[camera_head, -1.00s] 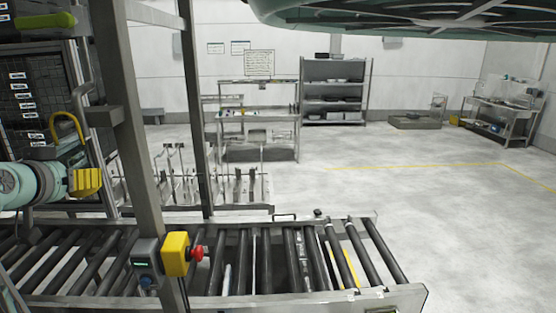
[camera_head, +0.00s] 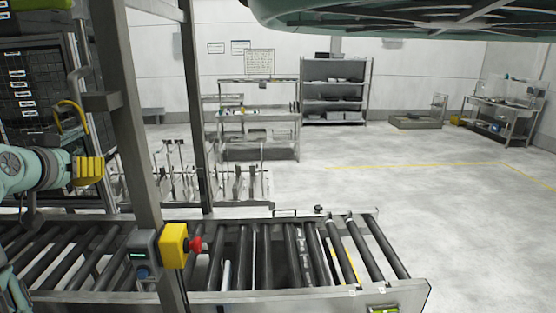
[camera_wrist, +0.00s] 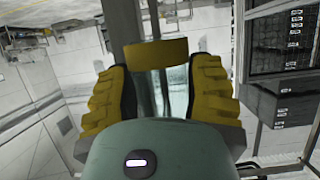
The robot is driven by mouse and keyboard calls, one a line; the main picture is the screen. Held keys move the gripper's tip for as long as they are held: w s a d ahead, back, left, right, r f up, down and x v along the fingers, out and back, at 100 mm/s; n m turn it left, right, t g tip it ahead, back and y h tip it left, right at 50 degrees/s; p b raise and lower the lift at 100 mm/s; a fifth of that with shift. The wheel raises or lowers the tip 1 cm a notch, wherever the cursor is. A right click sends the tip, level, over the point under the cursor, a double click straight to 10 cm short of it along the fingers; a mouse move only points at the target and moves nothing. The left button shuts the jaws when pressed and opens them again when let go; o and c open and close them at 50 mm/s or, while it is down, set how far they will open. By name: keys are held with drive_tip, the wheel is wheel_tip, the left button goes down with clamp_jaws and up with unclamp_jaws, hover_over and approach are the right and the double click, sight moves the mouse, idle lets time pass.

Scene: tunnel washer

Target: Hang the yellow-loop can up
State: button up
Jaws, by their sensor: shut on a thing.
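The yellow loop (camera_head: 72,106) stands as an arch just above and behind my gripper (camera_head: 98,170) at the left of the head view. A dark body shows under the loop, in front of a dark labelled rack; its outline is hard to make out. In the wrist view my gripper (camera_wrist: 160,95) has its ribbed yellow fingers on both sides of a narrow gap. A yellow band (camera_wrist: 155,53) crosses the top of that gap and seems to be part of the loop. My gripper is shut on the can, whose body is mostly hidden.
A grey upright post (camera_head: 132,130) stands right of my gripper. Below is a roller conveyor (camera_head: 345,291) with a yellow box and red button (camera_head: 174,246). The dark labelled rack (camera_head: 30,80) is at far left. Open floor (camera_head: 400,210) lies right.

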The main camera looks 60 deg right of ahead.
idle(0.4)
drive_tip(key=o, duration=1.1)
